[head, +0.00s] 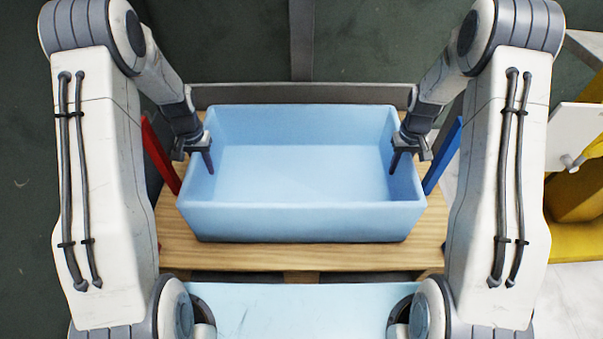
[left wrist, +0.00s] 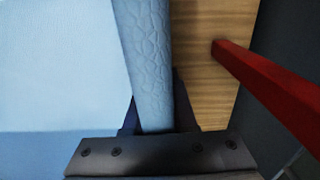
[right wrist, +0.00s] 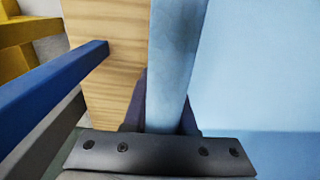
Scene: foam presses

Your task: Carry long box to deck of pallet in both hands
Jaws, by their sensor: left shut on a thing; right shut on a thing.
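The long box (head: 305,222) is a light blue, open-topped, empty bin in the middle of the head view. It is over the wooden deck of the pallet (head: 290,257), level; I cannot tell whether it rests on the boards or hangs just above. My left gripper (head: 203,158) is shut on the box's left wall, which shows between its fingers in the left wrist view (left wrist: 150,70). My right gripper (head: 403,155) is shut on the right wall, also seen in the right wrist view (right wrist: 170,70). The box hides most of the deck.
A red post (head: 160,153) stands left of the box and a blue post (head: 442,156) right of it, both close. A grey rail (head: 300,94) runs behind. A pale blue surface (head: 300,308) lies in front. Yellow and white equipment (head: 575,200) is at the right.

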